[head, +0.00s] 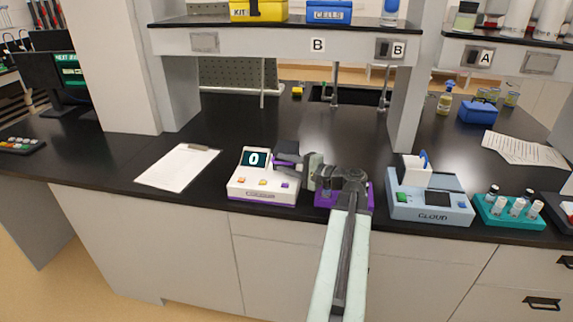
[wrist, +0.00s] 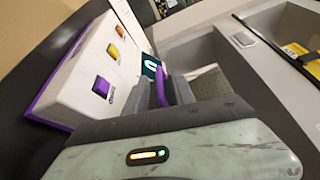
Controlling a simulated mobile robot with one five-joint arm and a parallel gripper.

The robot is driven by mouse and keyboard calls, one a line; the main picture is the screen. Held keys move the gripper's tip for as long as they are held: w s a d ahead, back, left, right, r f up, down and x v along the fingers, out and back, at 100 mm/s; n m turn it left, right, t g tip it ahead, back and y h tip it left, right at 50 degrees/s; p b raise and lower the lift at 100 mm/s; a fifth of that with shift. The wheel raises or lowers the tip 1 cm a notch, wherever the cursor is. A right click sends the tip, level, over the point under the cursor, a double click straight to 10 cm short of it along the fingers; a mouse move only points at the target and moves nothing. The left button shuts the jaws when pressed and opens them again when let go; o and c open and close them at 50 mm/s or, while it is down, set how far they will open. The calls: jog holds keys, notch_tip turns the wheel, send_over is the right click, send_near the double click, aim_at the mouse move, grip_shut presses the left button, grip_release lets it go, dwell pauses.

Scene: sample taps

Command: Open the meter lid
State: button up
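The meter (head: 262,188) is a white box with a purple base, a dark display reading 0 and colored buttons. It stands on the black bench, left of my gripper. In the wrist view the meter (wrist: 80,85) fills the upper left. A dark lid (head: 287,147) with a purple handle is at the meter's right rear; how far it is raised is unclear. In the wrist view the purple handle (wrist: 162,84) lies between my gripper's (wrist: 162,90) close-set grey fingers, which appear shut on it. My gripper (head: 311,172) is beside the meter's right side in the head view.
A clipboard (head: 178,167) lies left of the meter. A blue-grey device (head: 430,206) marked CLOUD and a teal vial rack (head: 508,212) stand to the right. A shelf (head: 270,42) with bins spans above the bench. The bench behind the meter is mostly clear.

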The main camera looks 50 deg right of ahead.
grip_shut()
dwell(1.3)
